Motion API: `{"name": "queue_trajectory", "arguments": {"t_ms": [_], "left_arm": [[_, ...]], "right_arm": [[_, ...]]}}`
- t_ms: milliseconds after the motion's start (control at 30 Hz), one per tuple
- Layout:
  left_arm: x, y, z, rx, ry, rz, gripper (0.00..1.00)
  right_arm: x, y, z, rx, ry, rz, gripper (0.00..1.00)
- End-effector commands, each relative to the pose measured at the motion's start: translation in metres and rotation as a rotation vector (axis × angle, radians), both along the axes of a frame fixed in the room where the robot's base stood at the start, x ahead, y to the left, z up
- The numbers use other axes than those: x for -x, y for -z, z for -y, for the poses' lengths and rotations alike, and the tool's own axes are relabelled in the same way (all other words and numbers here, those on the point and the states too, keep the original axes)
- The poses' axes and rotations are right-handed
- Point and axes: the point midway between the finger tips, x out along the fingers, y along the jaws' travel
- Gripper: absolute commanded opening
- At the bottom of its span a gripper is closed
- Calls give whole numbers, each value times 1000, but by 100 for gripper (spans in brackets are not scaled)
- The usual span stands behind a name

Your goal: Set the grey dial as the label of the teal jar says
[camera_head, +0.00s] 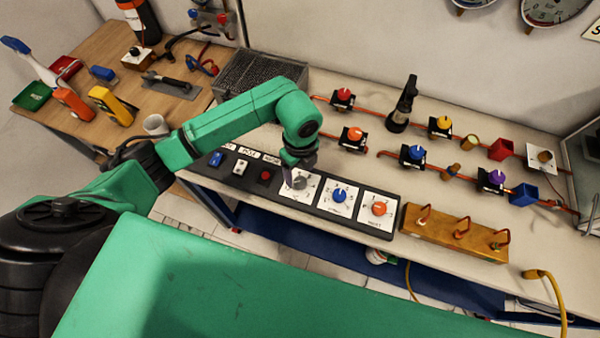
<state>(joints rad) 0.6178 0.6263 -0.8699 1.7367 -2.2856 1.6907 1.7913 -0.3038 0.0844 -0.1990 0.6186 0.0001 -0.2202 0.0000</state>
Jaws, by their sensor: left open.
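The grey dial (299,183) sits on a white plate at the left end of a row of three dials on a dark panel. My left gripper (299,168) points down right over it and partly hides it; its jaws are open. I cannot tell whether the fingers touch the dial or stand around it. The dial's pointer and most of its markings are too small or hidden to read. I cannot make out a teal jar or its label in this view. My right gripper is not in view.
Beside the grey dial are a blue dial (339,196) and an orange dial (379,208). Left of it are a red button (265,175) and switches. A wooden block (455,235) with red hooks stands to the right. Valves on pipes and a wire-mesh box (260,75) stand behind.

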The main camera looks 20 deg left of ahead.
Motion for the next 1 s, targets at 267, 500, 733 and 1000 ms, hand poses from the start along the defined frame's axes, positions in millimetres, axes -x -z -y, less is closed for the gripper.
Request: {"name": "queue_trajectory", "arguments": {"t_ms": [267, 500, 733, 1000], "left_arm": [[0, 39, 1, 1, 2, 0, 74], [0, 41, 1, 2, 3, 1, 70], [0, 40, 1, 2, 2, 1, 0], [0, 41, 1, 2, 25, 2, 0]], "right_arm": [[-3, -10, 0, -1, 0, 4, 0], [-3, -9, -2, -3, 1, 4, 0], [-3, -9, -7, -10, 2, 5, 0], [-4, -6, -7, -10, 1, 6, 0]]}}
